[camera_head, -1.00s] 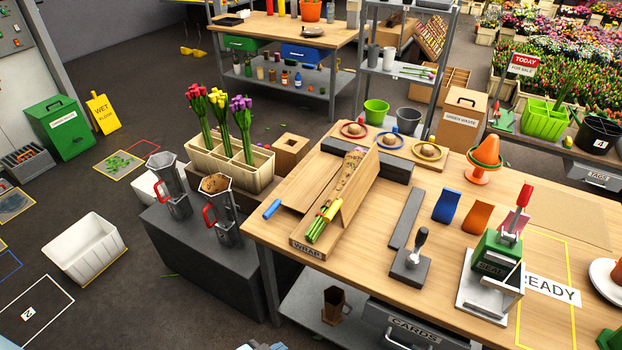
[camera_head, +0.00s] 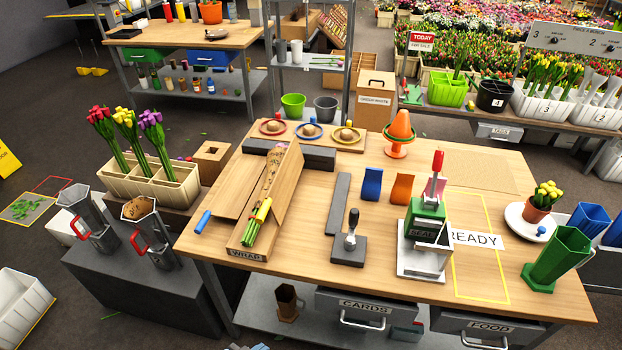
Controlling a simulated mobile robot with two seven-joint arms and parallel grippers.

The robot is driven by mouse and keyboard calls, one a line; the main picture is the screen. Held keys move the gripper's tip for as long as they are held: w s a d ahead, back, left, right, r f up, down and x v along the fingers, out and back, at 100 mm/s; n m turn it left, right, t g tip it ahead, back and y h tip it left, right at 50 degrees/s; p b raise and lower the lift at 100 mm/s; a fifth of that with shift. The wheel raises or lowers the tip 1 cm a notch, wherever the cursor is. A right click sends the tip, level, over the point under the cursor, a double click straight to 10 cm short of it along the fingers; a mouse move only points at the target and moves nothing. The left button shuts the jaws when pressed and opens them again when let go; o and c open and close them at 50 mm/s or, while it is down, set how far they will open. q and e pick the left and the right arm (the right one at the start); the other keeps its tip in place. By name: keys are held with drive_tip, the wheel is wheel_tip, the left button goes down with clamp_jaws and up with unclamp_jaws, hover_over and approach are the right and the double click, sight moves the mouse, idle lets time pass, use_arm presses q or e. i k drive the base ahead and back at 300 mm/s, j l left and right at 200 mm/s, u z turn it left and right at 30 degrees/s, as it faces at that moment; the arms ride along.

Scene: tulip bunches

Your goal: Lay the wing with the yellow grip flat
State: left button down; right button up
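The wrapping board (camera_head: 246,255) marked WRAP lies at the left of the wooden table. A bunch with green stems (camera_head: 250,231) lies on it, partly in brown printed paper (camera_head: 271,172). The wing with the yellow grip (camera_head: 263,209) is the wooden panel (camera_head: 284,188) on the right side; it stands raised and tilted beside the bunch, not flat. The other wing (camera_head: 222,207), with the blue grip (camera_head: 203,221), lies flat on the left. The far part of the bunch is partly hidden by the raised panel. Neither gripper is in view.
Right of the raised wing are a grey bar (camera_head: 338,204), a black-handled press (camera_head: 349,244) and a green sealing press (camera_head: 426,235). A dark block (camera_head: 303,156) sits behind the board. The yellow-outlined READY area (camera_head: 480,278) is mostly clear.

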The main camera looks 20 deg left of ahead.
sight(278, 197)
drive_tip(key=j+z, duration=0.3)
drive_tip(key=j, duration=0.2)
drive_tip(key=j+z, duration=0.35)
drive_tip(key=j, duration=0.7)
drive_tip(key=k+j+z, duration=0.1)
drive_tip(key=j, duration=0.45)
drive_tip(key=k+j, duration=0.1)
drive_tip(key=j, duration=0.45)
drive_tip(key=k+j+z, duration=0.1)
drive_tip(key=j, duration=0.45)
drive_tip(key=k+j, duration=0.1)
drive_tip(key=k, duration=0.25)
drive_tip(key=k+j, duration=0.1)
drive_tip(key=k, duration=0.25)
drive_tip(key=i+j+z, duration=0.5)
drive_tip(key=i+j, duration=0.1)
drive_tip(key=j, duration=0.1)
